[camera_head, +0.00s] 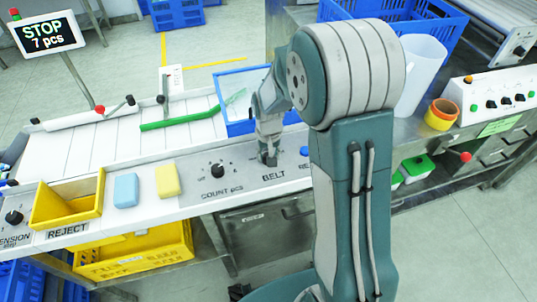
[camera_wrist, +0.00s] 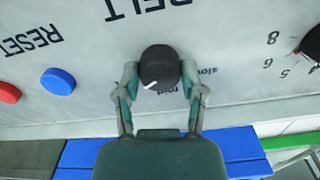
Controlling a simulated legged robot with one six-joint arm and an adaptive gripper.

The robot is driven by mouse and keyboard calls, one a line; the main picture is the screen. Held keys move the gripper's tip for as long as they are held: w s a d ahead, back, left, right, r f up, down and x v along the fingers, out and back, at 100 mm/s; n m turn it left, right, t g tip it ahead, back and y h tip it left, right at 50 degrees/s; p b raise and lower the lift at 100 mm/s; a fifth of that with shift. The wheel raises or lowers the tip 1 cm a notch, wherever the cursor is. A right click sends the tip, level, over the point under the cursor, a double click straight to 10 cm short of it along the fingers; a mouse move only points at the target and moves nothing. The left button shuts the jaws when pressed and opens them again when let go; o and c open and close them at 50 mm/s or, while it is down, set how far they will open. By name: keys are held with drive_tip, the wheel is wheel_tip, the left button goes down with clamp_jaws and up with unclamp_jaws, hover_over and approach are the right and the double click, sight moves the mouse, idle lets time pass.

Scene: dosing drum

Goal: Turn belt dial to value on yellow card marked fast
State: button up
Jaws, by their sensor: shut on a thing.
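The belt dial (camera_wrist: 159,66) is a round black knob with a white pointer mark, on a grey panel below the upside-down word BELT in the wrist view. Its pointer aims to the lower left there. My gripper (camera_wrist: 160,84) has one finger on each side of the dial and is shut on it. Small words beside the dial read "slow" and seemingly "med", partly hidden by the right finger. In the head view my gripper (camera_head: 268,155) is down at the panel above the BELT label, mostly covering the dial. I cannot make out a yellow card marked fast.
A count dial (camera_head: 217,170) is left of the belt dial; a blue button (camera_head: 304,151) is to its right. A red button (camera_wrist: 8,92) shows in the wrist view. Blue (camera_head: 126,190) and yellow (camera_head: 168,180) blocks lie farther left. A sign (camera_head: 48,36) reads STOP 7 pcs.

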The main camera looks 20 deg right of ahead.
drive_tip(key=o, duration=1.1)
drive_tip(key=shift+f, duration=0.1)
drive_tip(key=shift+r, duration=0.3)
wheel_tip(320, 180, up, 11)
drive_tip(key=shift+a+r, duration=0.1)
drive_tip(key=shift+r, duration=0.1)
